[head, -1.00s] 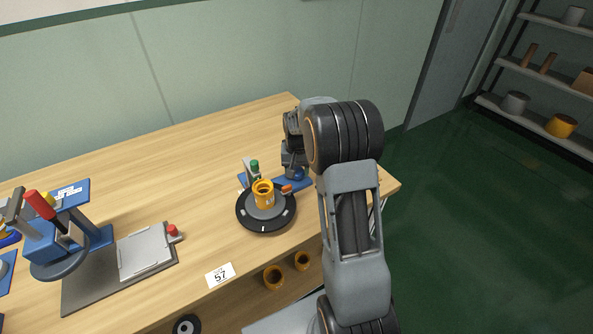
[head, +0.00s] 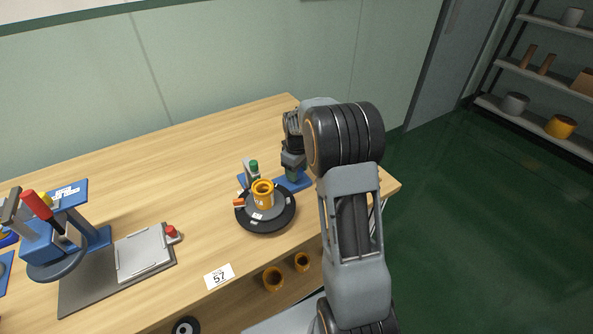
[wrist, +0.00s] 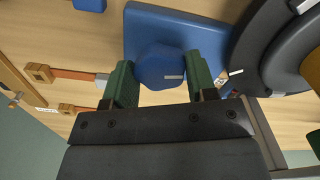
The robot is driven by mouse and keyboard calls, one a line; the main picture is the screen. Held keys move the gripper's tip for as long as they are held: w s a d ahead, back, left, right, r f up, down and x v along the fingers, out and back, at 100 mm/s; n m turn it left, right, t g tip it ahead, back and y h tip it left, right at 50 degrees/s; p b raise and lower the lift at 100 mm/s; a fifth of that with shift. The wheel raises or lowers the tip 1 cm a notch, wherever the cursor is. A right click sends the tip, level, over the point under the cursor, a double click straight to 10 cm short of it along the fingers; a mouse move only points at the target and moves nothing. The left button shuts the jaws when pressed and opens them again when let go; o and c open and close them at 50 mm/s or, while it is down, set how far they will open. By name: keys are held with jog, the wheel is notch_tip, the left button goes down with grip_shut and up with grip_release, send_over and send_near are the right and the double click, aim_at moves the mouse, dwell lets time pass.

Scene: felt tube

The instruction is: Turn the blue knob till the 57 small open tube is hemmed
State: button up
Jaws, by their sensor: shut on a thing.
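In the head view the orange-yellow tube (head: 262,191) stands upright on the round black turntable (head: 270,222). An orange piece (head: 239,202) shows at the turntable's left side. The blue knob (wrist: 160,66) is in the wrist view, on a blue base plate (wrist: 180,22). My gripper (wrist: 160,80) is shut on the knob, with a green finger on each side of it. In the head view my gripper (head: 294,172) is at the right of the turntable and hides the knob. The tube's rim is too small to judge.
A card reading 57 (head: 219,276) lies at the table's front edge. A green-topped post (head: 253,167) stands behind the turntable. A blue press with a red handle (head: 38,205) and a grey plate (head: 146,253) are at left. The table's back is clear.

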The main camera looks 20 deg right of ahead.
jog(key=shift+n, duration=1.9)
jog(key=o, duration=0.9)
notch_tip(320, 180, up, 14)
jog(key=shift+f, duration=0.1)
